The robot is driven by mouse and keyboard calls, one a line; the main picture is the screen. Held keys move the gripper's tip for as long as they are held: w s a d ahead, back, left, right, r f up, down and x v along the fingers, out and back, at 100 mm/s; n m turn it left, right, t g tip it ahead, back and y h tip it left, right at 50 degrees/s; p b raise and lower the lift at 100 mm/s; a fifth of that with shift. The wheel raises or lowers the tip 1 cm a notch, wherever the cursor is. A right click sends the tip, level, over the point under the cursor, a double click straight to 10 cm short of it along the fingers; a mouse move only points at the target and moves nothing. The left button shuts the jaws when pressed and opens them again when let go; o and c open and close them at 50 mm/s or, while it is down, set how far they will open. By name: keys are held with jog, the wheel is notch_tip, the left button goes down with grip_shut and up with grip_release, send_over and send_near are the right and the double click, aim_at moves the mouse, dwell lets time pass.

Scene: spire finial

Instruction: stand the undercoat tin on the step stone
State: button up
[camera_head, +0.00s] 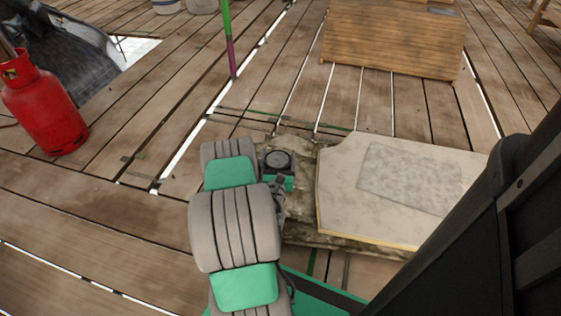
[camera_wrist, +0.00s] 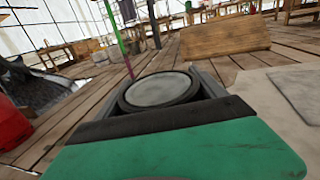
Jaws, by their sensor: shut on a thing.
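The tin (camera_wrist: 160,90), with a round grey lid and dark rim, sits upright between the fingers of my gripper (camera_wrist: 165,97) in the wrist view. In the head view the tin (camera_head: 277,160) shows as a dark round top at the end of my arm. My gripper is shut on it. Its lower part is hidden, so I cannot tell whether it touches anything below. A rough mottled stone (camera_head: 300,232) shows under and beside my gripper. A pale slab (camera_head: 345,195) with a greyer rectangular patch lies to the right. I cannot tell which is the step stone.
A red gas cylinder (camera_head: 45,108) stands at the left. A green and purple pole (camera_head: 228,40) rises behind the tin. A slatted wooden box (camera_head: 393,42) stands at the back. The plank floor (camera_head: 130,215) has narrow gaps and is mostly clear on the left.

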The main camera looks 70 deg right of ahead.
jog(key=d, duration=0.1)
jog(key=w+d+f, duration=0.2)
jog(key=shift+d, duration=0.35)
jog(key=w+d+f+b, duration=0.3)
jog(key=d+f+b, duration=0.1)
jog(key=f, duration=0.5)
jog(key=shift+d+f, duration=0.25)
jog(key=shift+d, duration=0.1)
jog(key=o, duration=2)
jog(key=shift+r, duration=0.1)
jog(key=p+v, duration=0.1)
jog(key=v, duration=1.1)
jog(key=shift+r, duration=0.15)
